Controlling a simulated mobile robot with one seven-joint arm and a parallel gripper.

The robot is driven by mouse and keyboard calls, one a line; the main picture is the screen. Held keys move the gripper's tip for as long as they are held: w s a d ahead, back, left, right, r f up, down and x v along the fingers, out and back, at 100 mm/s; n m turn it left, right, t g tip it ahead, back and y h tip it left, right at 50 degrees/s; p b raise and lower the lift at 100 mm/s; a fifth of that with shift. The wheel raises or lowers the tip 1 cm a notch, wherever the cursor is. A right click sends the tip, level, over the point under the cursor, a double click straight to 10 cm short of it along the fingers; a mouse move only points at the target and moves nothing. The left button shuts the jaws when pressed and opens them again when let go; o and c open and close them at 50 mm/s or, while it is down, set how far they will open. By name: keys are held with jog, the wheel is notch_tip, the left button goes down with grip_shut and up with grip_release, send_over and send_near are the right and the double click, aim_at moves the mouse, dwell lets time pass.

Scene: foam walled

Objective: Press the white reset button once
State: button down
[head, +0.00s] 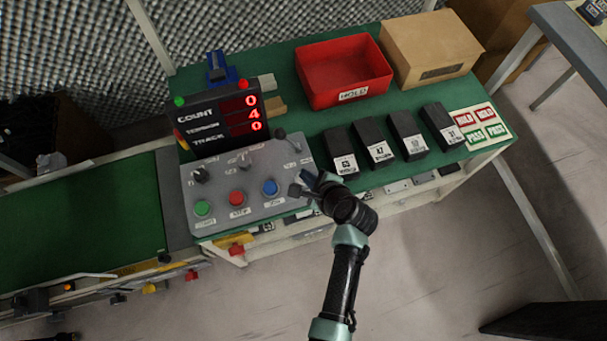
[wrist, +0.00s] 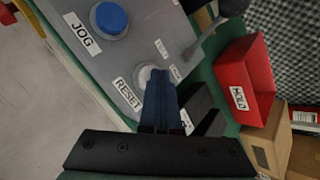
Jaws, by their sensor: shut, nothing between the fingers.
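The white reset button (wrist: 145,74) sits on the grey control panel (wrist: 118,58) beside its RESET label (wrist: 127,94) in the wrist view. My gripper (wrist: 161,72) is shut and empty. Its blue fingertips overlap the right side of the button in that view. I cannot tell whether they touch it. In the head view my gripper (head: 308,184) is over the right end of the panel (head: 225,172), and the reset button is hidden there.
Green (head: 202,208), red (head: 236,198) and blue (head: 270,187) buttons line the panel, with levers behind them. A display (head: 222,118) reads 0, 4, 0. Black boxes (head: 341,152), a red HOLD bin (head: 345,72) and a cardboard box (head: 432,48) stand to the right.

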jog(key=shift+r+p, duration=0.9)
jog(key=shift+p, duration=0.2)
notch_tip(320, 180, up, 5)
jog(key=p, duration=0.5)
jog(key=shift+r, duration=0.1)
dwell(0.5)
